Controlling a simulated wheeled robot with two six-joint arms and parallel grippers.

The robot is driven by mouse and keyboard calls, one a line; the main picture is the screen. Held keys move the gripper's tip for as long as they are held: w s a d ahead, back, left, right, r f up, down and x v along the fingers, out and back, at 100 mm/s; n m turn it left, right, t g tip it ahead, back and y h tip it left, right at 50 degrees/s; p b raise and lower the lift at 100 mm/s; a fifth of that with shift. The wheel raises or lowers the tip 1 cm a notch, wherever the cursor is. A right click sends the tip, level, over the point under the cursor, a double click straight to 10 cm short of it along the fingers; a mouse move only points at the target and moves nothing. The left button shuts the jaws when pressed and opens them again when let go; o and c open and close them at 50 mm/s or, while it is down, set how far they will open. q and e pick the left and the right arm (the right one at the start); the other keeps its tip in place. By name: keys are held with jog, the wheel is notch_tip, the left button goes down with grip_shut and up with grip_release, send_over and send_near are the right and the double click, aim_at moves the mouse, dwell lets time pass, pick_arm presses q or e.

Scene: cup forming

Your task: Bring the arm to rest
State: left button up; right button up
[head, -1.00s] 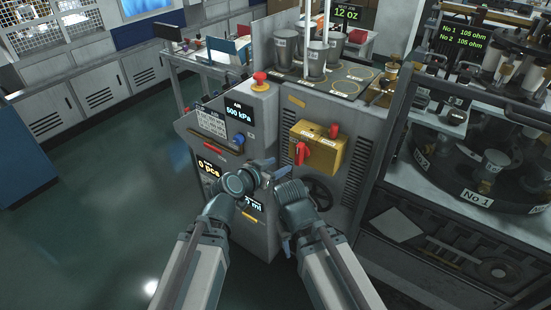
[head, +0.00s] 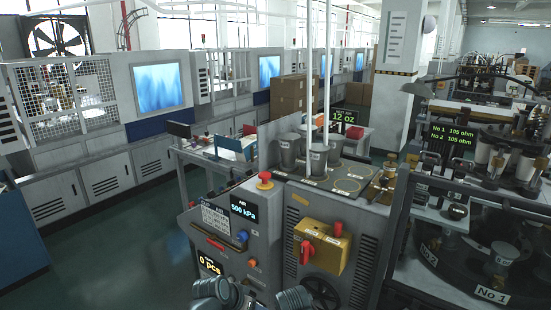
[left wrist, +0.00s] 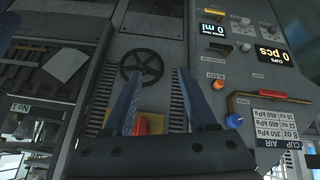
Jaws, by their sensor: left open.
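My left gripper (left wrist: 161,73) is open and empty in the left wrist view. Its two blue fingers stand apart in front of the grey machine's front panel, with a black handwheel (left wrist: 141,66) beyond the tips. In the head view only the upper ends of my two arms show at the bottom edge, the left wrist (head: 215,288) and the right wrist (head: 293,299). They are close together before the machine (head: 268,207). The right gripper's fingers cannot be made out.
The machine carries a red button (head: 265,178), a yellow box with a red handle (head: 320,245), and grey cups (head: 318,160) on top. A caged rotary unit (head: 490,262) stands at the right. Open green floor (head: 110,265) lies to the left.

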pick_arm(q)
jog(key=s+a+f+n+g+y, duration=0.2)
jog(key=s+a+g, duration=0.15)
jog(key=a, duration=0.25)
jog(key=s+a+f+n+g+y, duration=0.2)
jog(key=s+a+n+y, duration=0.1)
jog(key=s+a, duration=0.15)
jog(key=s+d+m, duration=0.4)
jog(key=s+d, duration=0.1)
jog(key=d, duration=0.5)
jog(key=shift+s+d+y, duration=0.2)
jog(key=shift+d+y, duration=0.15)
jog(key=shift+y, duration=0.05)
